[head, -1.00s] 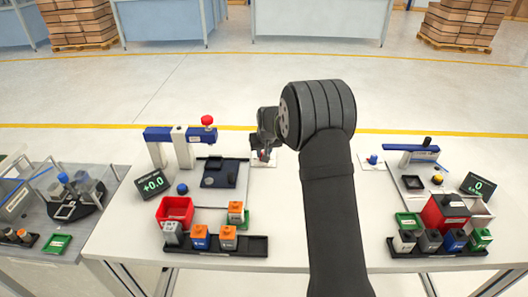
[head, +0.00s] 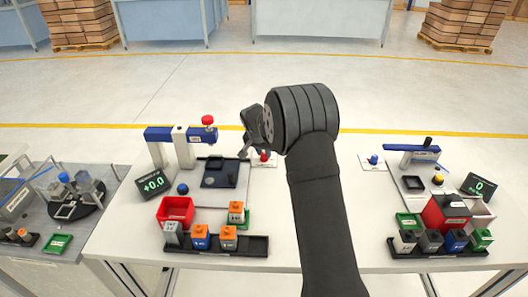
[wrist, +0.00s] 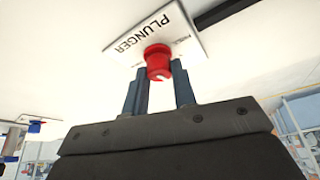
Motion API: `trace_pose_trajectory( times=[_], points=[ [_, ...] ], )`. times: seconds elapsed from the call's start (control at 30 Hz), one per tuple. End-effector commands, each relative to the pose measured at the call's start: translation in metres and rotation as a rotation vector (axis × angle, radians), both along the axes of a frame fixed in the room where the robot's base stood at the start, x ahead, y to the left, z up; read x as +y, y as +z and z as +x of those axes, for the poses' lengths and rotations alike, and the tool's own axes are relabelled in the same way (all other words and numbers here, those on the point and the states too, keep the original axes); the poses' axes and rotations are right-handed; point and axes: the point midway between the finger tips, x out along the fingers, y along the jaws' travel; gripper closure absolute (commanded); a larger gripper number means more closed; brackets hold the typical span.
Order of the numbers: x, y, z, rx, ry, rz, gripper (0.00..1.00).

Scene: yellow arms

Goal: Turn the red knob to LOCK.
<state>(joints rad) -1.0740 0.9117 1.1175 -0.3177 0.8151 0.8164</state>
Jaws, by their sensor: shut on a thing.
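The red knob (wrist: 158,64) sits on a white plate (wrist: 185,28) marked PLUNGER, with smaller print that I cannot read well. A pale notch shows on the knob's near face. In the head view the knob (head: 264,156) stands just right of my gripper's fingers, near the table's back edge. My gripper (head: 248,151) is shut on the red knob; in the wrist view one finger lies on each side of it. I cannot read the word LOCK or tell which setting the knob points to.
A blue clamp-like fixture (head: 181,135) with a red top stands left of my gripper, beside a dark tray (head: 221,173). Another plate with a blue knob (head: 373,160) lies to the right. The table between the two stations is bare behind my arm.

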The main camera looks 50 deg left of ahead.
Motion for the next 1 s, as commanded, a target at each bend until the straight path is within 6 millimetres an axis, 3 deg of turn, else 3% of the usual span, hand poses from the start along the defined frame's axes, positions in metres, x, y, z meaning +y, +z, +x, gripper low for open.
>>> trace_pose_trajectory(
  times=[0.6,1.0],
  points=[
    [0.0041,-0.0006,-0.0012,0.001,-0.582,0.001,0.98],
    [0.0049,-0.0006,-0.0006,0.001,-0.87,0.0,0.98]
  ],
)
